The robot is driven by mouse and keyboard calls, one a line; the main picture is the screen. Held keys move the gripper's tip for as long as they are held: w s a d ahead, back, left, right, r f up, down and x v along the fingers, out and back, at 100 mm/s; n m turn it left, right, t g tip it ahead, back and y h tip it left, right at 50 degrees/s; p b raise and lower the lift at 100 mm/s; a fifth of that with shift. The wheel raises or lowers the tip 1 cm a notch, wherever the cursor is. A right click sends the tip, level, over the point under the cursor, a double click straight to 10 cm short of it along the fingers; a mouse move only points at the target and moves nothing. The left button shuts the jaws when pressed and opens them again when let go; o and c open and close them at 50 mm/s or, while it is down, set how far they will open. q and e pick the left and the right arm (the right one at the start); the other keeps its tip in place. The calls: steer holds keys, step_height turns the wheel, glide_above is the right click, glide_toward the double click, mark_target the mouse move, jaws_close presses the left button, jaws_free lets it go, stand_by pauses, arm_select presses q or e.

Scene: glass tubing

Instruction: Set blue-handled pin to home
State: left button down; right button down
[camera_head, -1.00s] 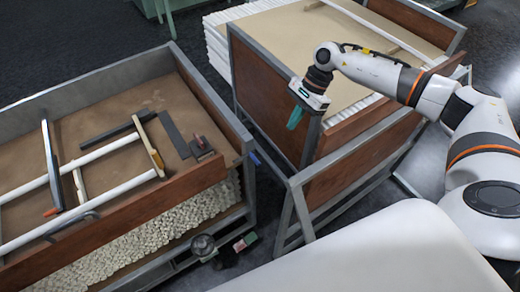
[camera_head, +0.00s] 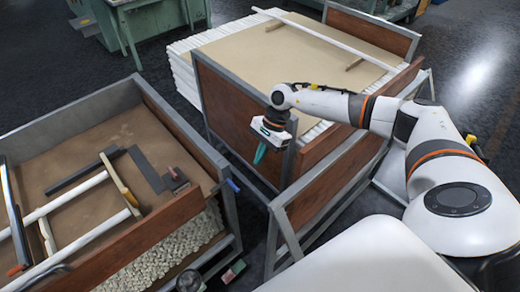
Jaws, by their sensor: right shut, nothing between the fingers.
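The blue-handled pin (camera_head: 233,185) shows as a small blue handle at the near right corner post of the left cart (camera_head: 188,137), beside the gap between the two carts. Whether it sits fully in or partly out is too small to tell. My right gripper (camera_head: 260,154) has teal fingers that are shut and empty. They point down near the right cart's (camera_head: 207,97) end panel. In the picture they are up and to the right of the blue handle, apart from it. My left gripper is not in view.
The left cart holds white tubes (camera_head: 90,235), dark bars and a small block (camera_head: 174,180) with a reddish top. The right cart carries a brown sheet (camera_head: 290,60) and a long white tube. A narrow gap separates the carts. Green machinery (camera_head: 145,20) stands behind.

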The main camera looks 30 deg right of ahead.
steer(key=s+a+f+p, duration=0.1)
steer(key=a+f+p, duration=0.2)
steer(key=a, duration=0.3)
steer(key=shift+a+f, duration=0.2)
steer(key=shift+f, duration=0.45)
steer(key=a, duration=0.1)
steer(key=a+b, duration=0.1)
steer(key=a, duration=0.3)
steer(key=shift+s, duration=0.3)
steer(key=b+v, duration=0.2)
steer(key=v, duration=1)
